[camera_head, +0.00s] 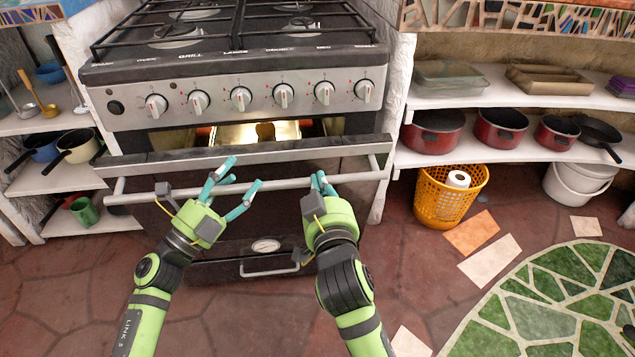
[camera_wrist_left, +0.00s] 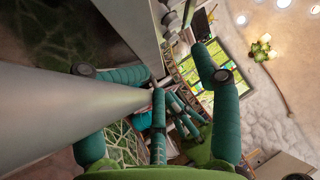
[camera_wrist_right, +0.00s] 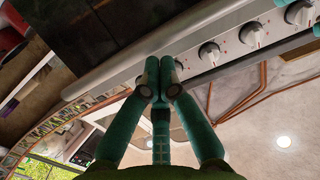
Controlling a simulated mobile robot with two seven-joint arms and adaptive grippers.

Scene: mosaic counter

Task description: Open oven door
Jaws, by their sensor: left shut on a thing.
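The oven door (camera_head: 180,228) is dark with a metal top edge, and it is partly open, tilted out at its top. The lit oven interior (camera_head: 262,133) shows above it. A grey bar handle (camera_head: 148,191) runs across the door; a large grey bar also shows in the left wrist view (camera_wrist_left: 60,92). My left gripper (camera_head: 236,185) is at the handle's middle, its teal fingers around the bar and shut on it. My right gripper (camera_head: 322,182) is at the handle's right part. In the right wrist view its fingertips (camera_wrist_right: 160,78) meet, with nothing seen between them.
The hob (camera_head: 230,35) and a row of knobs (camera_head: 241,98) are above the door. Shelves with red pots (camera_head: 500,128) stand at right, with an orange basket (camera_head: 449,200) below. Shelves with pots (camera_head: 76,146) stand at left. A lower drawer handle (camera_head: 269,272) is beneath.

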